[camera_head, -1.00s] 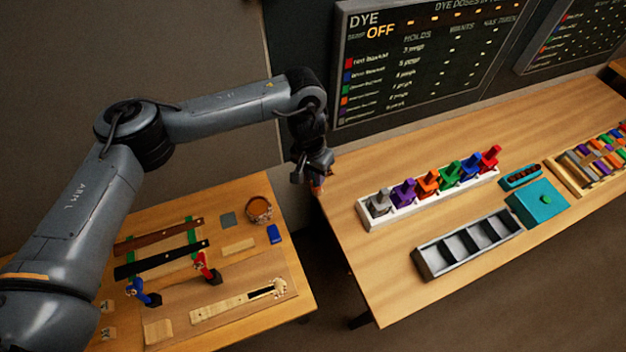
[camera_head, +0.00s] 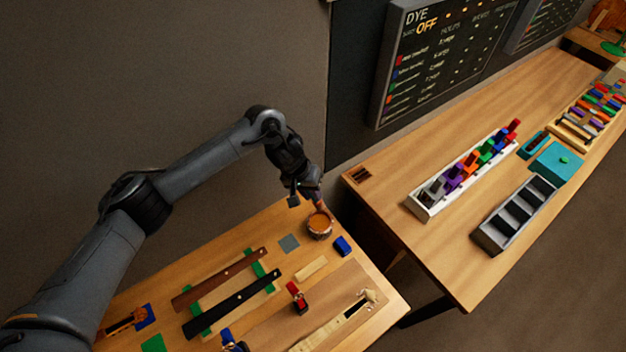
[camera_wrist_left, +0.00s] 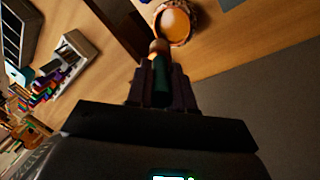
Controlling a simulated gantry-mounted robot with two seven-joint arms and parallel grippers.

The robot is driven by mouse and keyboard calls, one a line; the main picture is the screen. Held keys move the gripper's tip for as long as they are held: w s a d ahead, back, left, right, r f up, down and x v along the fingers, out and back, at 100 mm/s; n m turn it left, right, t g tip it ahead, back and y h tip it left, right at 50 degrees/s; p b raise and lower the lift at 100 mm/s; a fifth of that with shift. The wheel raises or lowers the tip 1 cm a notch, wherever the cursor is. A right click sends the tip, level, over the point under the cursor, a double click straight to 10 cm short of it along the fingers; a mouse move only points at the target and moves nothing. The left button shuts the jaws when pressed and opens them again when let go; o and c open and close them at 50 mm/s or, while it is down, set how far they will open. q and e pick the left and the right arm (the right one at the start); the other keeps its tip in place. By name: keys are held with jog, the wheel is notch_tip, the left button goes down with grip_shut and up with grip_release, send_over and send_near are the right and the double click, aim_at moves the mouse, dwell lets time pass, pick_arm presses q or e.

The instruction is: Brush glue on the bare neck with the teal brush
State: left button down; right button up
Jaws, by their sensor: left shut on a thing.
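My left gripper (camera_head: 312,192) is shut on the teal brush, just behind the glue pot (camera_head: 320,224) at the far corner of the small bench. In the left wrist view the brush's teal handle (camera_wrist_left: 161,82) sits between the fingers. Its brownish tip points at the pot (camera_wrist_left: 175,22) and overlaps its near rim; I cannot tell whether it touches. The pot holds amber glue. The bare neck (camera_head: 335,328), pale wood with a scroll, lies at the front of the small bench, away from the gripper. My right gripper is not in view.
A brown fingerboard (camera_head: 220,280) and a black one (camera_head: 233,303) lie across green strips. A red clamp (camera_head: 297,297), a blue block (camera_head: 343,246) and a pale wood block (camera_head: 311,269) are nearby. A larger bench (camera_head: 400,175) stands to the right, across a gap.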

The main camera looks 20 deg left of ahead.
pick_arm(q)
jog(key=shift+s+d+f, duration=0.15)
jog(key=shift+d+f, duration=0.05)
jog(key=shift+f, duration=0.25)
jog(key=shift+s+d+f, duration=0.15)
jog(key=shift+d+f, duration=0.05)
jog(key=shift+f, duration=0.25)
jog(key=shift+s+a+f+b, duration=0.1)
jog(key=shift+a+f+b, duration=0.05)
jog(key=shift+f+b, duration=2.9)
jog(key=shift+b, duration=1.5)
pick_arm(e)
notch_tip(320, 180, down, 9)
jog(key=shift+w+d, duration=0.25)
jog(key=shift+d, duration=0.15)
pick_arm(q)
jog(key=shift+f, duration=0.35)
jog(key=shift+f, duration=0.15)
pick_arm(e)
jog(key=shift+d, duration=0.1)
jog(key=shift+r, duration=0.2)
pick_arm(q)
jog(key=shift+f+p, duration=0.1)
jog(key=shift+p, duration=0.3)
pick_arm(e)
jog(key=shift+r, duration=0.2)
